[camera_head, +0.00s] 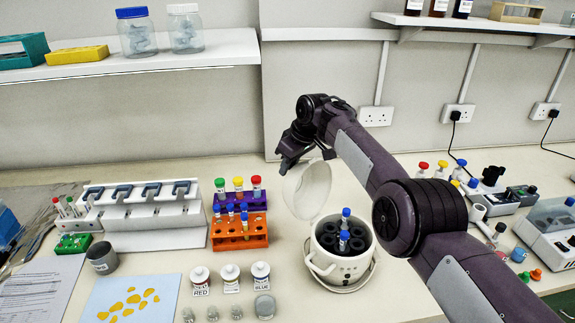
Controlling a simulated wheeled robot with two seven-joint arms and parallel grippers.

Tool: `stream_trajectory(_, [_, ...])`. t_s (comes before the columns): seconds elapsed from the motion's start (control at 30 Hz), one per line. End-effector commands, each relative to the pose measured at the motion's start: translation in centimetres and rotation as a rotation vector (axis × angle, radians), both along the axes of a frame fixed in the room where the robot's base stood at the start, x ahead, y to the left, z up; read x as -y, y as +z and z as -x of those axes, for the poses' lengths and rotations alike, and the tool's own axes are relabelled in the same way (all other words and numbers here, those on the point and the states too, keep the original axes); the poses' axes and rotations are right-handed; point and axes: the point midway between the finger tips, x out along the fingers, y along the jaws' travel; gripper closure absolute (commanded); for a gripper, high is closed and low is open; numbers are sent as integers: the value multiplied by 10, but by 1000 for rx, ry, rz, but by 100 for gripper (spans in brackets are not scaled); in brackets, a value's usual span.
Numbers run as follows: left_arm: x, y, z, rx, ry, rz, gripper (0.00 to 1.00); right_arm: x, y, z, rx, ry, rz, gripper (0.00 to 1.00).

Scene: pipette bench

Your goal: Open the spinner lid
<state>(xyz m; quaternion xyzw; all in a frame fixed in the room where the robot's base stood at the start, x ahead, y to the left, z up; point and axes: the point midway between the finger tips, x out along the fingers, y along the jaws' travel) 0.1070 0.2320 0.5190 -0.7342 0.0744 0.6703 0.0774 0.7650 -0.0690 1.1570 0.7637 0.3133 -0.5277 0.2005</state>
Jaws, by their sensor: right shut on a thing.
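The spinner (337,266) is a round white pot on the bench, with dark tube slots and blue-capped tubes inside. Its white translucent lid (308,190) stands raised and tilted up at the back left of the pot, so the inside shows. My right gripper (285,163) is at the upper left edge of the lid and shut on it. Its fingertips are small and partly dark against the lid. My left gripper is not in view.
An orange tube rack (239,241) stands left of the spinner. Reagent bottles (231,279) marked with colours stand in front of the rack. A pipette stand (150,215) is farther left. My right arm covers bench to the right of the spinner.

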Motion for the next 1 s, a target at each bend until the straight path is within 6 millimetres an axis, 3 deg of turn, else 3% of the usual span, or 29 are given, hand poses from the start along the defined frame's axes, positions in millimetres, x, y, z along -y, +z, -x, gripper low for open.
stream_trajectory(0.03, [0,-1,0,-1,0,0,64,3,-13,5,-30,-1,8,100])
stream_trajectory(0.07, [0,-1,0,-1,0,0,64,3,-13,5,-30,-1,9,100])
stream_trajectory(0.1, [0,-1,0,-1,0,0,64,3,-13,5,-31,-2,9,77])
stream_trajectory(0.23, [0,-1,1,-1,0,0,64,3,-11,5,-26,-2,7,60])
stream_trajectory(0.63, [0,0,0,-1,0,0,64,4,-1,3,-15,-1,3,60])
stream_trajectory(0.87, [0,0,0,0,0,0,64,12,20,9,-14,-3,6,60])
stream_trajectory(1.0, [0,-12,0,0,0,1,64,19,40,14,-14,-4,4,60])
